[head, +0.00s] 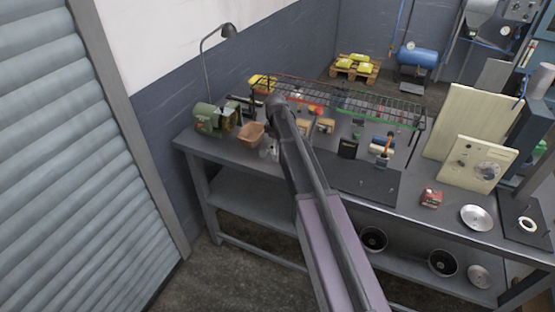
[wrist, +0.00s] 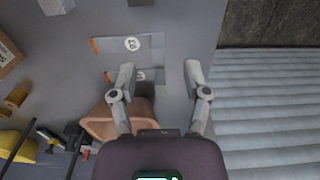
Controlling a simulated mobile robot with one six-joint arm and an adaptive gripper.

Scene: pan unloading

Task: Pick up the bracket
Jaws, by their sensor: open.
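A flat grey piece with orange ends and a round white label (wrist: 132,44) lies on the grey bench top in the wrist view. A second similar strip (wrist: 122,76) lies just nearer, partly hidden by a finger. These may be parts of the bracket; I cannot tell for sure. In the head view my gripper (head: 268,152) hangs low beside the brown bin, partly hidden by my arm.
The brown bin (head: 250,132) stands close to the gripper; it also shows in the wrist view (wrist: 108,122). A green machine (head: 214,118) and a lamp (head: 229,31) stand at the bench's left end. A wire rack (head: 350,98) spans the back. The bench's front edge is close by.

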